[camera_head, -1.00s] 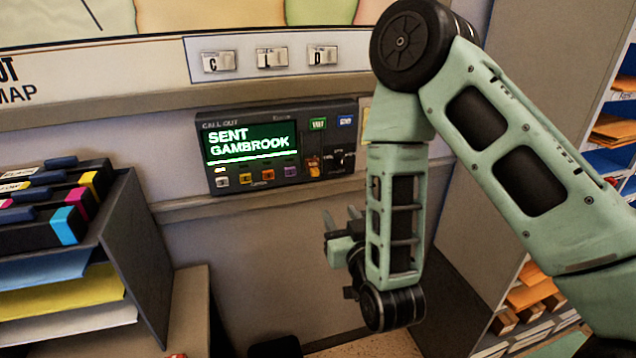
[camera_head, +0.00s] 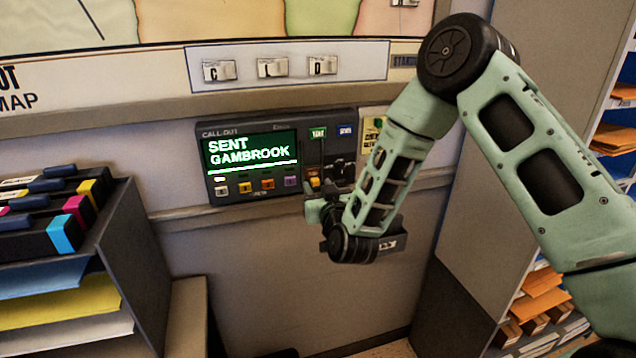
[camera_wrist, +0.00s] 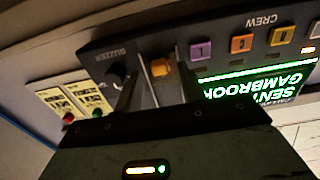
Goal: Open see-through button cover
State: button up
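The call-out panel (camera_head: 248,195) is on the wall with a lit screen reading SENT GAMBROOK. An orange button or switch (camera_head: 314,179) sits right of the screen, low on the panel; it also shows in the wrist view (camera_wrist: 161,67). I cannot make out a clear cover over it. My gripper (camera_head: 329,182) is close in front of the panel's lower right part, partly hiding it. In the wrist view my gripper's two dark fingers (camera_wrist: 158,90) stand apart, with the orange button between and beyond them. Contact cannot be told.
Coloured crew buttons (camera_head: 267,184) line the panel below the screen. A dark knob (camera_wrist: 118,76) is beside the orange button. A yellow card (camera_head: 372,130) hangs right of the panel. A paper rack (camera_head: 140,262) stands left; shelves (camera_head: 612,140) stand right. The wall below is clear.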

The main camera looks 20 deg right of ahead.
jog(key=shift+w, duration=0.55)
